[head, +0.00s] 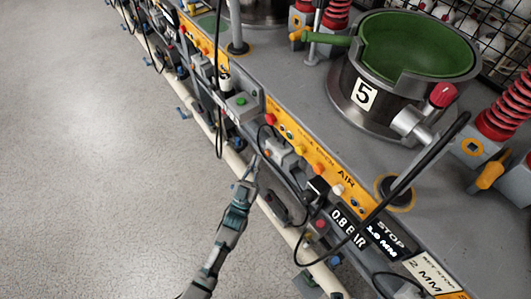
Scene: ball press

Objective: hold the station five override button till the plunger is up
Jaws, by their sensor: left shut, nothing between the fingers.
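Station five is marked by a "5" label (363,94) on a dark round metal pot (385,105) with a green inside. My left gripper (251,163) is shut and empty, with its thin tips pointing up at the front of the bench. The tips are close to a small grey box (284,157) below the yellow panel (300,142); I cannot tell whether they touch it. Another grey box with a green button (241,99) is further up and left. I cannot tell which button is the override. The plunger is not clearly visible. My right gripper is not in view.
A grey bench (290,80) runs diagonally, with black cables (335,218) hanging along its front. A pale pipe (275,215) runs below. A red-knobbed valve (443,96) and red springs (507,108) stand beside the pot. The floor (90,180) at left is clear.

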